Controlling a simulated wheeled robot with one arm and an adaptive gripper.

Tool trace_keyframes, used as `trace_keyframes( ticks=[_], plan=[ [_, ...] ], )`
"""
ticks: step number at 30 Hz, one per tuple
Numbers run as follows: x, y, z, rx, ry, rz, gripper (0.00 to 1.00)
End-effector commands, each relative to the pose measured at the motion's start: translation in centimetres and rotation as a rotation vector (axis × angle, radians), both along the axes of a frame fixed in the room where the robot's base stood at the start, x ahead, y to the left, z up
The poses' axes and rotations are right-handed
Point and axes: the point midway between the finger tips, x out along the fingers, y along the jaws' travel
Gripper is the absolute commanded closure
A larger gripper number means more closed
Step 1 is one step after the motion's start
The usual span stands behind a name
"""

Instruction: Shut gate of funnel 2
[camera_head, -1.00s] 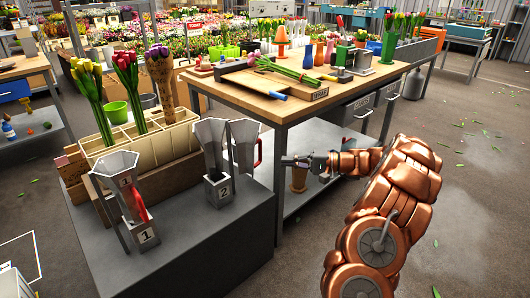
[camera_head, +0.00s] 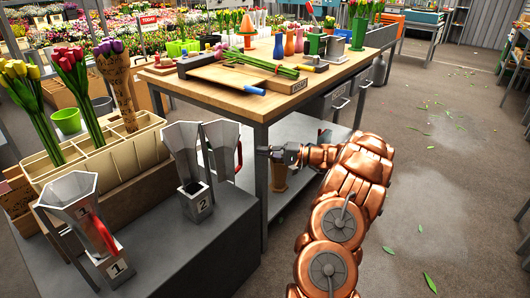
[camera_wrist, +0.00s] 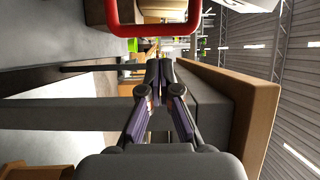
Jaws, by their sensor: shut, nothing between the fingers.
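Funnel 2 (camera_head: 182,150) is a grey metal funnel on a block marked 2 (camera_head: 201,207), on the low grey bench. Its gate (camera_head: 219,148), a grey panel with a red handle (camera_head: 239,157), stands swung out to the right of the funnel. My gripper (camera_head: 262,150) is shut and empty, a short way right of the handle. In the wrist view, the closed fingertips (camera_wrist: 160,64) point toward a red handle (camera_wrist: 152,30) at the top. They look apart from it. The funnel body is not clear in that view.
Funnel 1 (camera_head: 68,193) with its red handle (camera_head: 104,236) stands at the front left of the bench (camera_head: 180,255). A cream divided crate (camera_head: 115,160) with tulips is behind. A wooden-topped table (camera_head: 210,95) rises behind my gripper, its leg close by. Floor at right is mostly clear.

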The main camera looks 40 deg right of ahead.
Motion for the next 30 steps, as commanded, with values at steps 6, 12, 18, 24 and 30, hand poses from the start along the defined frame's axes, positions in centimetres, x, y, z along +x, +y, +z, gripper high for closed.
trace_keyframes(
  ticks=[6,12,18,24,30],
  plan=[
    [2.7,2.4,-0.1,-0.001,-0.002,0.004,1.00],
    [4.4,3.8,0.0,-0.003,-0.001,0.003,1.00],
    [5.0,4.3,0.1,-0.003,-0.001,0.004,1.00],
    [5.0,4.4,0.1,-0.002,-0.002,0.004,1.00],
    [5.0,4.4,0.1,-0.002,-0.002,0.006,1.00]
  ],
)
